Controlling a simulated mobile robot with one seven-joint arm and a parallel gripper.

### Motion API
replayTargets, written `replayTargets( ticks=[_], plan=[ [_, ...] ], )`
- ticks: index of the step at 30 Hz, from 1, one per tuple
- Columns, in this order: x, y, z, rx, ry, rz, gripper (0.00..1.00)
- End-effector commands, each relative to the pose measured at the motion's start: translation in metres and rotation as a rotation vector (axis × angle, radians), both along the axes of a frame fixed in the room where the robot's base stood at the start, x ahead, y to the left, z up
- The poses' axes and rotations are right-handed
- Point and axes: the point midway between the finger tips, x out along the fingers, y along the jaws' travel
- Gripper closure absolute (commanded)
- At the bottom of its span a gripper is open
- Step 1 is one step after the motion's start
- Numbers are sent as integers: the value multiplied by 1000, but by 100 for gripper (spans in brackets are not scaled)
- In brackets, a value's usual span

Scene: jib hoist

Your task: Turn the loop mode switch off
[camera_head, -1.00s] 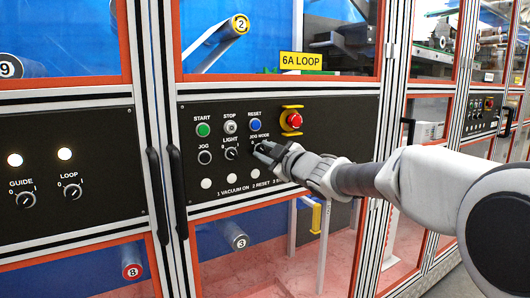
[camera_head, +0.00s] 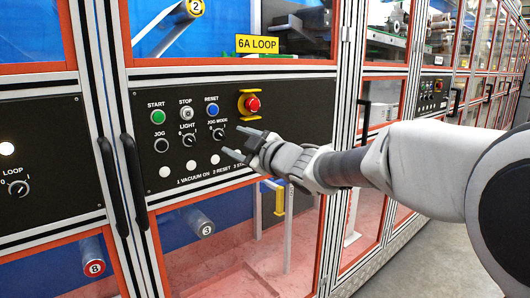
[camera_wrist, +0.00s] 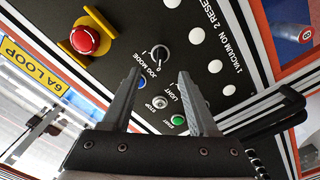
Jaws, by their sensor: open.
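A black rotary switch labelled LOOP (camera_head: 18,188), with 0 and 1 marks, is on the left panel at the left edge of the head view. The other panel carries a similar JOG MODE switch (camera_head: 218,134), which also shows in the wrist view (camera_wrist: 160,58). No label reads "loop mode". I cannot tell either pointer's setting for sure. My gripper (camera_head: 234,142) is open and empty, just right of the JOG MODE switch in the head view. In the wrist view my gripper (camera_wrist: 163,74) has its fingers apart, with that switch just beyond the tips.
A LIGHT switch (camera_head: 189,140), green START button (camera_head: 158,117), blue RESET button (camera_head: 212,110) and red emergency stop (camera_head: 253,104) share the panel. Black door handles (camera_head: 134,180) stick out between the two panels. A 6A LOOP sign (camera_head: 257,44) hangs above.

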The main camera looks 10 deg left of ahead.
Motion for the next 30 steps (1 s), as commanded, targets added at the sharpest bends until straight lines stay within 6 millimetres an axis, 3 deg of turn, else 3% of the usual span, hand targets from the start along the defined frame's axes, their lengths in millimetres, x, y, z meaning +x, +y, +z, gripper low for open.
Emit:
replayTargets(
  ticks=[9,15,30],
  plan=[
    [-45,-53,2,-2,-2,-2,40],
    [-64,-75,1,-1,-2,-1,40],
    [-71,-84,0,0,0,-1,40]
  ],
)
